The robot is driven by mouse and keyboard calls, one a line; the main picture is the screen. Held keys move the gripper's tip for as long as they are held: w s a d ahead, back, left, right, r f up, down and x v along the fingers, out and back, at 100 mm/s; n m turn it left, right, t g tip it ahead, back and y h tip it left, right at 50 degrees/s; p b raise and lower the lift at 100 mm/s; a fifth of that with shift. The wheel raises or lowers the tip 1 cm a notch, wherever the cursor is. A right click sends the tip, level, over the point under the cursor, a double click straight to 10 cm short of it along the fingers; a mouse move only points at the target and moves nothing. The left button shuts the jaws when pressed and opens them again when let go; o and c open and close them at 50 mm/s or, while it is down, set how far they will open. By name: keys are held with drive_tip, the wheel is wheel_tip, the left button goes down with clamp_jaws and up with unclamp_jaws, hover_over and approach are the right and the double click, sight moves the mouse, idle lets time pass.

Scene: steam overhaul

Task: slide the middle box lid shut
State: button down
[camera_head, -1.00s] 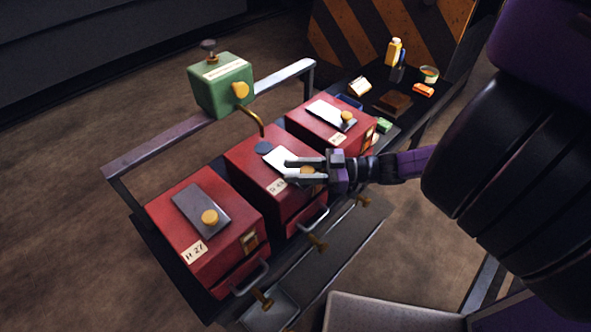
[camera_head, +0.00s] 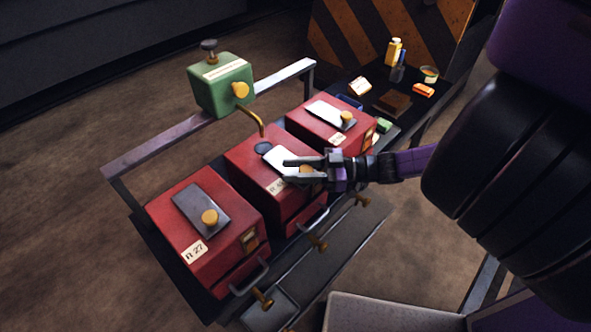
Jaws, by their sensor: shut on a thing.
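The middle red box (camera_head: 249,175) stands between two other red boxes on a dark bench. Its light metal lid (camera_head: 272,157) lies on top, with a dark round opening (camera_head: 264,148) showing beside the lid's far left end. A brass knob (camera_head: 306,169) sits at the lid's near right end. My gripper (camera_head: 291,170) reaches in from the right, its two fingers around the knob and shut on it. The fingers hide part of the lid and knob.
The left red box (camera_head: 170,220) and right red box (camera_head: 318,138) have lids with brass knobs. A green oiler (camera_head: 218,88) on the rail has a brass spout (camera_head: 252,121) curving down near the middle box's opening. Small items, including a yellow bottle (camera_head: 393,52), stand at the back right.

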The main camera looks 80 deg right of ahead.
sight(277, 164)
drive_tip(key=w+d, duration=0.2)
drive_tip(key=w, duration=0.1)
drive_tip(key=w+d, duration=0.1)
drive_tip(key=w, duration=0.1)
drive_tip(key=shift+w+d+b, duration=0.15)
drive_tip(key=shift+b, duration=0.2)
drive_tip(key=shift+w+d, duration=0.1)
drive_tip(key=shift+d, duration=0.05)
drive_tip(key=shift+r, duration=0.1)
drive_tip(key=c, duration=1)
unclamp_jaws()
drive_tip(key=shift+w, duration=0.1)
drive_tip(key=shift+c, duration=0.2)
drive_tip(key=b+v, duration=0.1)
drive_tip(key=v, duration=0.7)
